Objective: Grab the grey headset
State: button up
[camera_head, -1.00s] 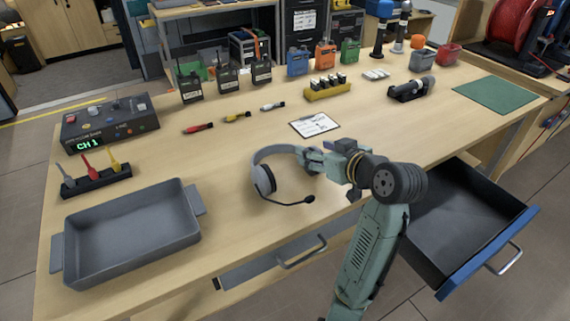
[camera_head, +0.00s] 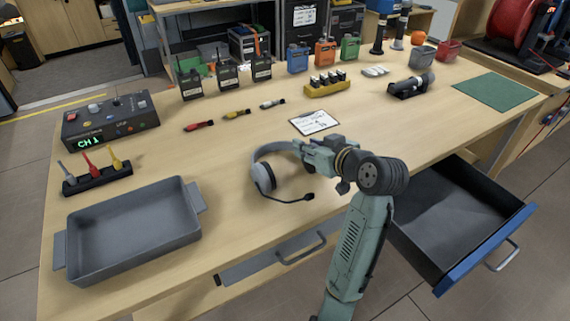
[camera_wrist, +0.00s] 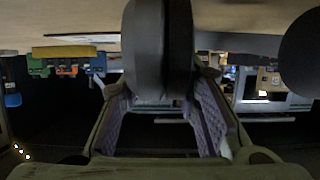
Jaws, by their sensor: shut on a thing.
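The grey headset (camera_head: 263,178) is at the front middle of the workbench, with its boom microphone pointing right. My gripper (camera_head: 301,147) reaches in from the right at its headband and ear-cup side. In the wrist view a large dark grey part of the headset (camera_wrist: 160,45) stands between the two fingers of my gripper (camera_wrist: 165,105), which are shut on it. Another dark rounded part shows at the upper right of that view. From these frames I cannot tell whether the headset touches the bench.
A grey tray (camera_head: 77,249) stands at the front left. An open drawer (camera_head: 487,255) juts out at the right, beside my arm. A clipboard (camera_head: 314,123) lies behind the headset. Radios and a yellow battery holder (camera_head: 327,89) stand further back. Bare bench lies between tray and headset.

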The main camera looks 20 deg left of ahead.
grip_shut()
jog(key=shift+r, duration=0.15)
